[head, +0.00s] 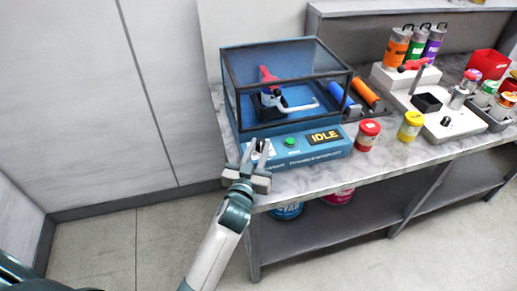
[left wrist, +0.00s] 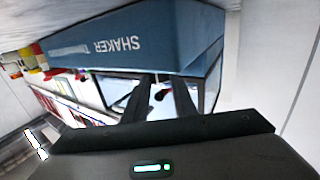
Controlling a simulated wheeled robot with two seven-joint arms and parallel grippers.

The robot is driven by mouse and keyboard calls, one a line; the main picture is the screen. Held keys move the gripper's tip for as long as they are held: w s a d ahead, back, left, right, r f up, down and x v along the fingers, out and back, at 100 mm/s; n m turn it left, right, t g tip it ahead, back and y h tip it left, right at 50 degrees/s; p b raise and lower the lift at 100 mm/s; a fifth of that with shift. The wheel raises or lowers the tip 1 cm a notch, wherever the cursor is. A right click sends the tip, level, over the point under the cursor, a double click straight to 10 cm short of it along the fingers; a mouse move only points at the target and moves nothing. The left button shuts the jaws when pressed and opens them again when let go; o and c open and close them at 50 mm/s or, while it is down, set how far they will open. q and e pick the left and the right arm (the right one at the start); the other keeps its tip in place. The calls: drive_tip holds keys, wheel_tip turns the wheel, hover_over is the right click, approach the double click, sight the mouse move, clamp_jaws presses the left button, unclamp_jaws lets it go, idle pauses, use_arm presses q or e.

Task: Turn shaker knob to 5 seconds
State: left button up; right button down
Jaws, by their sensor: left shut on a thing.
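The shaker (head: 315,157) is a blue box on the left end of the bench, with a clear, dark-framed cover (head: 290,75) on top. Its front panel has a green button (head: 290,141) and a display (head: 324,137) reading IDLE. My left gripper (head: 257,150) is at the left part of this panel, shut on the shaker knob, which is mostly hidden between the fingers. The knob's setting cannot be read. In the left wrist view the shaker (left wrist: 150,45) appears upside down, with the fingers (left wrist: 168,98) reaching to it. My right gripper is not in view.
A red-lidded jar (head: 367,135) and a yellow jar (head: 411,126) stand right of the shaker on the bench. Orange, green and purple cans stand farther back. A red bin (head: 487,65) is at the right. Cans sit on the lower shelf. Floor left of the bench is clear.

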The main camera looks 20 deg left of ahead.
use_arm(q)
drive_tip(key=shift+r, duration=0.1)
drive_tip(key=o, duration=0.8)
drive_tip(key=shift+c, duration=0.2)
drive_tip(key=shift+s+b, duration=0.3)
drive_tip(key=shift+s, duration=0.45)
drive_tip(key=s+b, duration=0.4)
drive_tip(key=s, duration=1.2)
drive_tip(key=shift+d, duration=0.4)
